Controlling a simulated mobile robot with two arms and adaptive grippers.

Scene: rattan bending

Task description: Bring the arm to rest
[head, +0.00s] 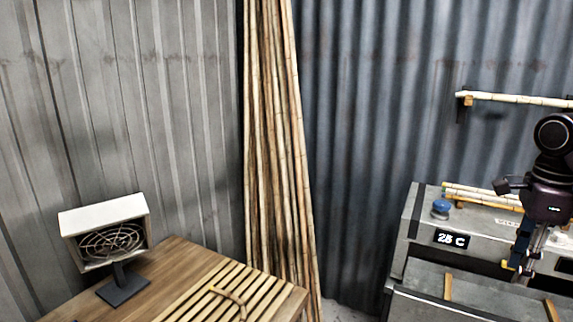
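My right arm comes in at the right edge of the head view, and its gripper (522,262) points down over the front of the grey steamer box (412,238). The fingers are small and partly overlap the box behind them, so I cannot tell whether they are open or shut. No held object can be made out. My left arm and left gripper are not in view.
A wooden table (165,268) with a slatted part and a fan heater (105,240) stands at lower left. Tall rattan poles (275,140) lean in the corner. A wall-mounted pole (515,99) and a blue knob (440,207) are at right.

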